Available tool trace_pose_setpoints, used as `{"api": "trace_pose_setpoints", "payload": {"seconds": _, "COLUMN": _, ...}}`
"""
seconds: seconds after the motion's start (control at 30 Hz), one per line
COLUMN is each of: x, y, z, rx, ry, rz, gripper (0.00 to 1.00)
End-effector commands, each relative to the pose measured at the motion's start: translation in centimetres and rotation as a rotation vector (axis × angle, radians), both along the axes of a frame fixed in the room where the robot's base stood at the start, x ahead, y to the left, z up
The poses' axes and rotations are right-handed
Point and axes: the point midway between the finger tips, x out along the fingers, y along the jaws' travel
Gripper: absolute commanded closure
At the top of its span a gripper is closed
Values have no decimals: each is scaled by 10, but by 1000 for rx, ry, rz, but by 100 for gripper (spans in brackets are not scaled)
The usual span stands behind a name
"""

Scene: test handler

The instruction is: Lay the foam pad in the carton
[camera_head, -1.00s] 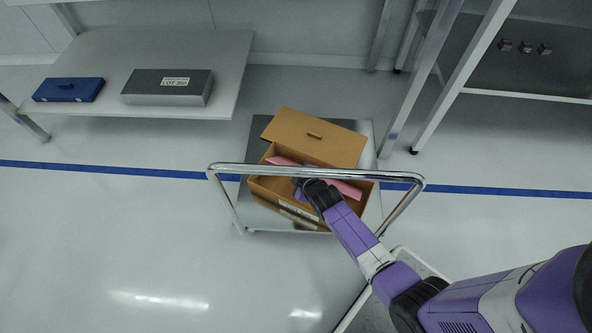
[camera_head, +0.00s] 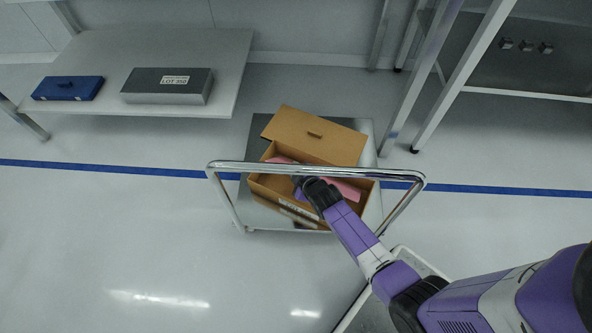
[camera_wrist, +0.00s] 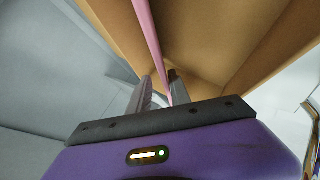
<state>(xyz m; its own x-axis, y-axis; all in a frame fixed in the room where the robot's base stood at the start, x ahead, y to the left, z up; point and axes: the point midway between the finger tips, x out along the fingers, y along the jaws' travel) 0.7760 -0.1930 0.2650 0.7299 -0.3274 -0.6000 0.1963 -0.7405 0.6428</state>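The foam pad (camera_head: 345,190) is a pink strip inside the open brown carton (camera_head: 270,187), slanting from the back left to the front right. My gripper (camera_head: 299,187) reaches into the carton over the front right, partly behind the cart's handle. In the wrist view, the foam pad (camera_wrist: 149,32) stands edge-on and runs down between the two fingers of my gripper (camera_wrist: 161,80), which look shut on it. Brown carton walls (camera_wrist: 215,45) rise around it. The pad's lower edge and the carton floor beneath it are hidden.
The carton's lid flap (camera_head: 310,138) stands open at the back. The carton sits on a metal cart (camera_head: 262,128), whose chrome handle (camera_head: 250,168) crosses in front. A shelf table (camera_head: 215,50) holds a grey LOT 350 box (camera_head: 165,92) and a blue case (camera_head: 68,88).

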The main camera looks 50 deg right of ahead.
Motion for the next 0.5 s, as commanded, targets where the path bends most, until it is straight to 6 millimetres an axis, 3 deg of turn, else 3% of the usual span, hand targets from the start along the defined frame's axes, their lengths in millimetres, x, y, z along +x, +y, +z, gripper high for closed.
{"api": "trace_pose_setpoints", "payload": {"seconds": 0.5, "x": -2, "y": 8, "z": 10, "rx": 1, "ry": 1, "rz": 0, "gripper": 76}}
